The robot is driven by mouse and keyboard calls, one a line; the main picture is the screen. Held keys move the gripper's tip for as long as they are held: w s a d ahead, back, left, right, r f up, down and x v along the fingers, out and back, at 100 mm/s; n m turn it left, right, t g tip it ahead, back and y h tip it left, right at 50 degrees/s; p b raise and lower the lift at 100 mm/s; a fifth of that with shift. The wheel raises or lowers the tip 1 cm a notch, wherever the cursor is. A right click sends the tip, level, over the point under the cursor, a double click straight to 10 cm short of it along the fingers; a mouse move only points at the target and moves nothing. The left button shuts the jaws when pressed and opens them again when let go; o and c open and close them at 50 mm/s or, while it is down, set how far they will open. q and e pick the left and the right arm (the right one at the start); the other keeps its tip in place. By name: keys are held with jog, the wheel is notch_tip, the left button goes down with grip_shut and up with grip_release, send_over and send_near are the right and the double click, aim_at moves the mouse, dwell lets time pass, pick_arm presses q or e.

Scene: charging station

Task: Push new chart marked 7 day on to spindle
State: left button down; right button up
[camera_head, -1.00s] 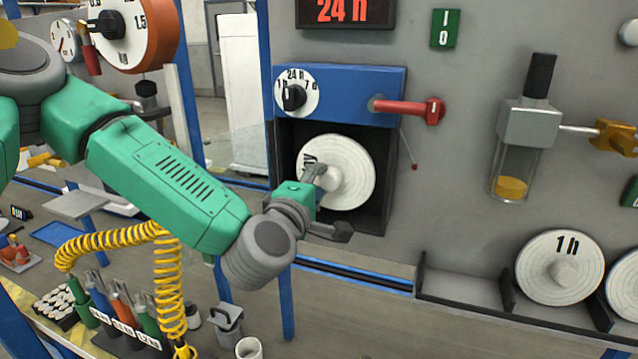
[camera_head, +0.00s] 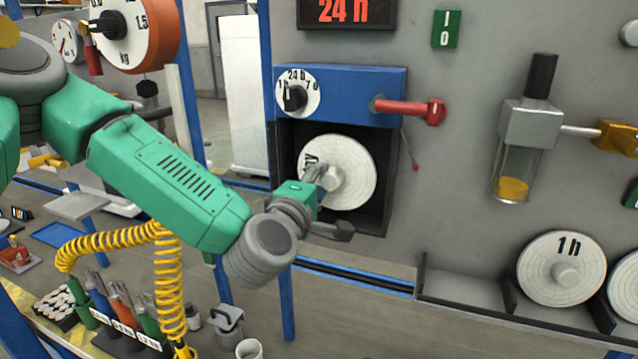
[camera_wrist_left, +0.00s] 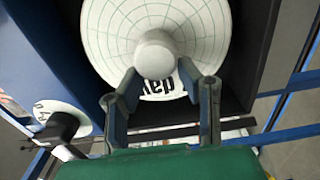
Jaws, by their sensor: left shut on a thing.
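The white round chart (camera_head: 352,172) sits in the dark recess under the blue recorder panel (camera_head: 345,92). Part of its label, ending in "ay", shows in the head view; in the wrist view the chart (camera_wrist_left: 105,35) shows "day" upside down. The number is hidden. My left gripper (camera_head: 328,184) is at the chart's pale central knob. In the wrist view the gripper's fingers (camera_wrist_left: 158,74) are on either side of the knob (camera_wrist_left: 155,50), shut on it. The spindle is hidden behind the chart, so I cannot tell how far on it sits. My right gripper is not in view.
A red lever (camera_head: 410,108) sticks out above the recess, with a thin rod (camera_head: 410,150) hanging at its right. A chart marked 1 h (camera_head: 560,268) stands on the rack at right. The display (camera_head: 347,12) reads 24 h. The selector dial (camera_head: 297,92) is at upper left.

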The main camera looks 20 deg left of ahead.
aim_at(325, 175)
pick_arm(q)
jog(key=shift+w, duration=1.5)
jog(key=c, duration=1)
grip_release()
jog(key=shift+c, duration=0.2)
jog(key=shift+s, duration=0.3)
jog(key=s, duration=1.1)
jog(key=shift+s+a, duration=0.15)
jog(key=shift+a, duration=0.05)
jog(key=shift+f, duration=0.1)
